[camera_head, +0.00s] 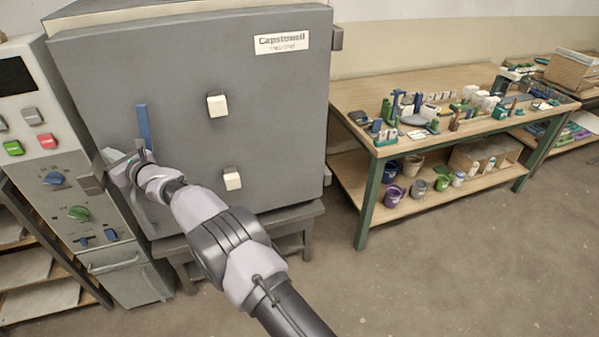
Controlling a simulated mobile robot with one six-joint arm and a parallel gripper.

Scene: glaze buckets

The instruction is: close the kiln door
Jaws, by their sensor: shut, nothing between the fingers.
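The grey kiln (190,8) stands on a low dark stand at the left. Its door (265,110) is a large grey panel with a "Capstonail" label, two pale square knobs and hinges along its right edge. The panel covers the whole front, and I cannot tell whether a thin gap is left at its left edge. A blue bar handle (143,126) runs upright near the left edge. My gripper (110,165) is shut and empty at the door's left edge, beside the handle's lower end. My wrist hides part of the door there.
A control cabinet (65,185) with buttons and knobs stands close to the left of my gripper. A wooden workbench (400,85) with tools, and buckets (393,195) on its lower shelf, stands to the right. The floor (460,270) in front is clear.

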